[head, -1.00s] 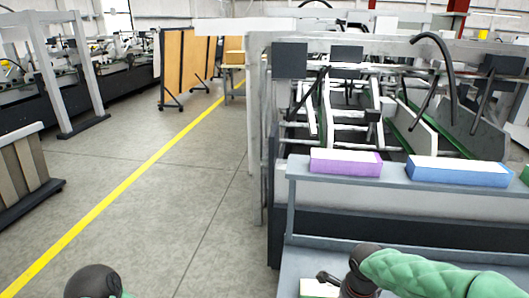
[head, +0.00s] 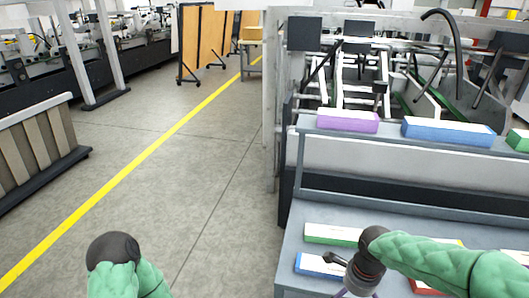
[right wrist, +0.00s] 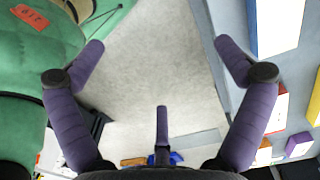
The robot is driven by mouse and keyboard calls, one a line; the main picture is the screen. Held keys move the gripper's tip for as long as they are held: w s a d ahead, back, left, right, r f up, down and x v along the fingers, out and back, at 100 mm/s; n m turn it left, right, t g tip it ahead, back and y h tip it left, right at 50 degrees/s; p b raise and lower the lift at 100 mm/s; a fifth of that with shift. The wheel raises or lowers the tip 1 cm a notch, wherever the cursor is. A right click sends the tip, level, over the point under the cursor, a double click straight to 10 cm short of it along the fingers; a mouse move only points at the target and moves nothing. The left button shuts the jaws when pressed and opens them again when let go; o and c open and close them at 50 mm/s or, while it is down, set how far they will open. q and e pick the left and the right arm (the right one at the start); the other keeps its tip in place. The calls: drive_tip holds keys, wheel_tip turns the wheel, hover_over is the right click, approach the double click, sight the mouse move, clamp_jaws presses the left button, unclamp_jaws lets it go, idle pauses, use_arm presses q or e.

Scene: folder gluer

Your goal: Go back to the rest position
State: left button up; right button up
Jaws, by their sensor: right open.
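My right gripper (head: 352,285) is low in the head view, at the front left part of a grey shelf (head: 290,245) with boxes on it. In the right wrist view the right gripper (right wrist: 160,55) has its purple fingers spread wide, with nothing between them but floor. My left arm shows at the bottom left of the head view as a green sleeve and a dark rounded joint. Its gripper is out of the picture.
A green-sided box (head: 332,234) and a blue-sided box (head: 318,266) lie on the lower shelf beside my right arm. A purple box (head: 347,121) and a blue box (head: 448,132) sit on the upper ledge. Open floor (head: 195,190) lies left of the machine.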

drive_tip(key=s+a+f+n+y, duration=0.1)
drive_tip(key=a+f+n+y, duration=0.1)
drive_tip(key=a+f+n, duration=0.5)
drive_tip(key=s+a+f+n+y, duration=0.1)
drive_tip(key=a+f+n, duration=0.2)
drive_tip(key=f, duration=0.8)
drive_tip(key=s+a+f+n, duration=0.3)
drive_tip(key=s+f+n, duration=0.4)
drive_tip(key=f, duration=0.4)
drive_tip(key=shift+s+a+f+y, duration=0.2)
drive_tip(key=shift+s+f+y, duration=0.15)
drive_tip(key=shift+s, duration=0.3)
